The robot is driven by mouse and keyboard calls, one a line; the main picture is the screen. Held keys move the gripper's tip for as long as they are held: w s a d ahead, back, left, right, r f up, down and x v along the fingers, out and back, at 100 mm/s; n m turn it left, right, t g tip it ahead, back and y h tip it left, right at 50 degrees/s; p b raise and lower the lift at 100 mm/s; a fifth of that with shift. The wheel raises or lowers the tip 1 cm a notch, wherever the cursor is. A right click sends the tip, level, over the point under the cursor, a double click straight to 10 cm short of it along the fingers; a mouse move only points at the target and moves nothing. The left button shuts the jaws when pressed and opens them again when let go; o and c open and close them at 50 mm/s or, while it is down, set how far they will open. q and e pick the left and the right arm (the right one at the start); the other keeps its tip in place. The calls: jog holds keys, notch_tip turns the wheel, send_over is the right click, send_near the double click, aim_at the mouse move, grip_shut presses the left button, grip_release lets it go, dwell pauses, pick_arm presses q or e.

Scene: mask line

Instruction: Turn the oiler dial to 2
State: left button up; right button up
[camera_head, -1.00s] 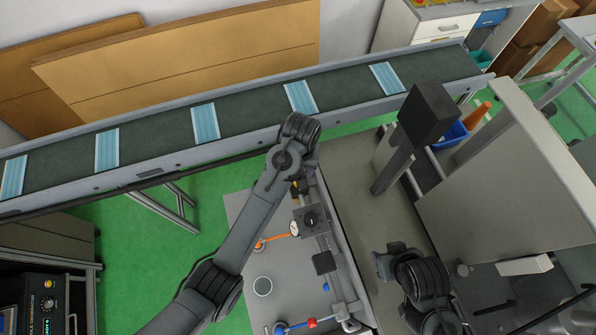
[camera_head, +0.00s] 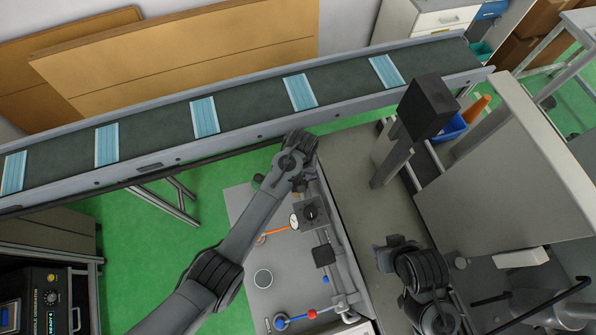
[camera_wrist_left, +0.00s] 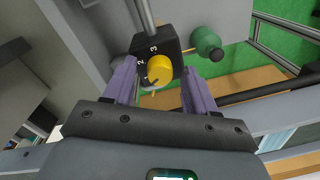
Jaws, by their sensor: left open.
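The oiler dial is a yellow round knob (camera_wrist_left: 160,70) on a black housing (camera_wrist_left: 172,45) with white numerals 2 and 3 in the left wrist view. A dark mark shows at the knob's lower left edge; its exact setting is unclear. My left gripper (camera_wrist_left: 160,78) is open, its purple fingers on either side of the knob with visible gaps. In the head view my left wrist (camera_head: 298,155) is over the back of the machine panel and hides the dial. My right gripper (camera_head: 386,254) is over the grey bench at right; its jaws are unclear.
A green rounded part (camera_wrist_left: 206,43) sits just right of the dial. A pressure gauge (camera_head: 295,220) and a black knob box (camera_head: 313,212) are in front of my left wrist. A conveyor (camera_head: 250,115) carrying blue masks (camera_head: 205,117) runs behind. A black post (camera_head: 428,108) stands right.

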pick_arm(q)
jog(key=shift+f, duration=0.1)
jog(key=shift+c, duration=0.3)
grip_shut()
jog(key=shift+r+m+p, duration=0.2)
jog(key=shift+m+p, duration=0.9)
jog(key=m+p, duration=0.1)
jog(key=m, duration=0.1)
jog(key=shift+m+p, duration=0.3)
jog(key=shift+p, duration=0.1)
jog(key=m+p, duration=0.1)
jog(key=m, duration=0.2)
jog(key=shift+a+f, duration=0.1)
jog(key=shift+f+m+t+p, duration=0.1)
jog(key=shift+m+t+p, duration=0.4)
jog(key=shift+m, duration=1.5)
